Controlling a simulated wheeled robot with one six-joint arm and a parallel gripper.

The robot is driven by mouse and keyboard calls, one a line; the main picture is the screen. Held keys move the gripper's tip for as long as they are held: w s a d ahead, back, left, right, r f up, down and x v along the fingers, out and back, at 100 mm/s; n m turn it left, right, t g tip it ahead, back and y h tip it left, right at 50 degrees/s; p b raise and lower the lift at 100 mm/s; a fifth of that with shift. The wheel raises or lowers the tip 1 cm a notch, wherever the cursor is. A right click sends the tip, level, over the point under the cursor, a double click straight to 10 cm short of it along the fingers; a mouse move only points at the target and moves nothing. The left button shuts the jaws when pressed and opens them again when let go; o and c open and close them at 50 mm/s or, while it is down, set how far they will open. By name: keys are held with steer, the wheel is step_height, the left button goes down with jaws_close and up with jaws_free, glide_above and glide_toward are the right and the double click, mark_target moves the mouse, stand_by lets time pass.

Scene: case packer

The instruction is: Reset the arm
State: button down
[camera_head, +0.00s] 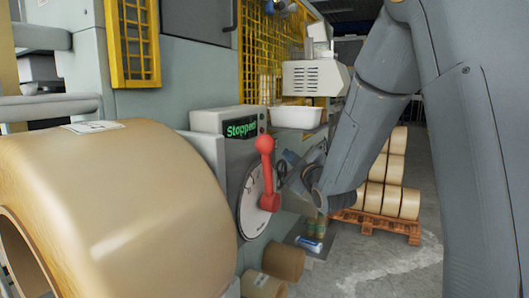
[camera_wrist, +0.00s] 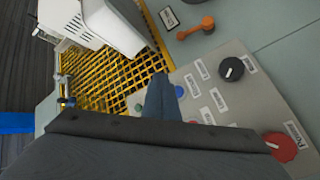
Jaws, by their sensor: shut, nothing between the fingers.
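My arm comes down from the upper right in the head view and bends at a dark joint near the machine. My gripper (camera_head: 284,172) is beside the red lever and partly hard to make out there. In the wrist view my gripper (camera_wrist: 161,84) has its fingers together with nothing between them. The fingers are over the edge of a grey control panel (camera_wrist: 215,105), close to a blue button (camera_wrist: 180,91). I cannot tell whether they touch it.
The panel has a black knob (camera_wrist: 231,69) and a red knob (camera_wrist: 281,147). A big tan roll (camera_head: 130,200) fills the left. Rolls stand on a pallet (camera_head: 385,222) behind my arm.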

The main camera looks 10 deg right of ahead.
steer(key=s+f+m+g+h+b, duration=0.1)
steer(key=s+f+m+g, duration=0.4)
steer(key=s+f, duration=0.55)
steer(key=s+f+m+g+h, duration=0.2)
steer(key=s+f+m+g, duration=0.2)
steer(key=s+f+g, duration=0.6)
steer(key=s+f+m+g, duration=0.2)
steer(key=s+f, duration=0.3)
steer(key=s, duration=0.7)
steer(key=shift+s+a+f, duration=0.2)
steer(key=shift+s+a, duration=0.1)
steer(key=shift+s, duration=0.05)
